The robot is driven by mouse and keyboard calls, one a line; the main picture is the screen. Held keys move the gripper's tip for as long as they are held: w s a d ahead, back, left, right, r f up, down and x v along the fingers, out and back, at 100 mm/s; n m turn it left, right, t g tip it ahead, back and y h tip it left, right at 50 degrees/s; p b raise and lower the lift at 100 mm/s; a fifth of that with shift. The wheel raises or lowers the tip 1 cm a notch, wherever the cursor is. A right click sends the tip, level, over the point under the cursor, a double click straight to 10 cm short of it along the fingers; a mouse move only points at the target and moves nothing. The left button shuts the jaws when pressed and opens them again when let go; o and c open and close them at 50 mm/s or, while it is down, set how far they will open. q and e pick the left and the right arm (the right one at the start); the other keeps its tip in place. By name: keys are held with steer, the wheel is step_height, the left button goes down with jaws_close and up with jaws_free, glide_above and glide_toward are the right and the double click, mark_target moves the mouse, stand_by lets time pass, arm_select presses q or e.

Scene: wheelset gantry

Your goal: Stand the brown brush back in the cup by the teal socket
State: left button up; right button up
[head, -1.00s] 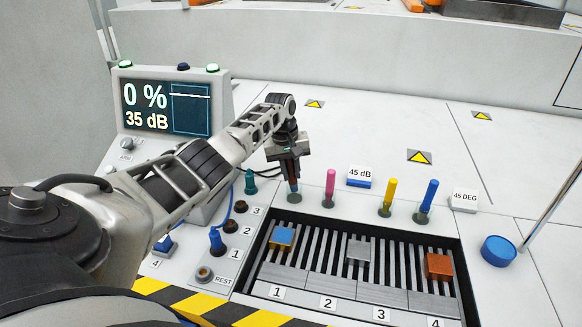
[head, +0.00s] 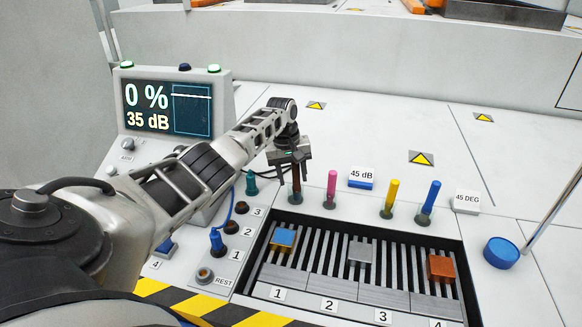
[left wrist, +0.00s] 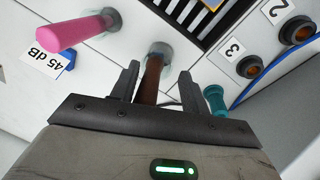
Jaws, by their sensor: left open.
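The brown brush (head: 297,183) stands upright in a small grey cup (head: 294,198) on the white bench, just right of the teal socket (head: 251,184). In the left wrist view the brown brush (left wrist: 151,80) runs between the fingers with its lower end in the cup (left wrist: 160,52), and the teal socket (left wrist: 216,99) is to the right. My left gripper (head: 290,160) is open around the upper part of the brush, with a finger on each side. The top of the brush is hidden by the gripper. My right gripper is not in view.
Pink (head: 331,184), yellow (head: 390,196) and blue (head: 430,197) brushes stand in cups to the right. A slotted tray (head: 345,309) with several blocks lies in front. A blue plug (head: 217,240) and a screen console (head: 172,105) are at left.

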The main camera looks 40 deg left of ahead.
arm_select(q)
step_height(320, 180, up, 16)
steer(key=s+a, duration=0.1)
steer(key=s, duration=0.1)
steer(key=shift+a+f, duration=0.1)
steer(key=shift+f, duration=0.1)
stand_by(0.7)
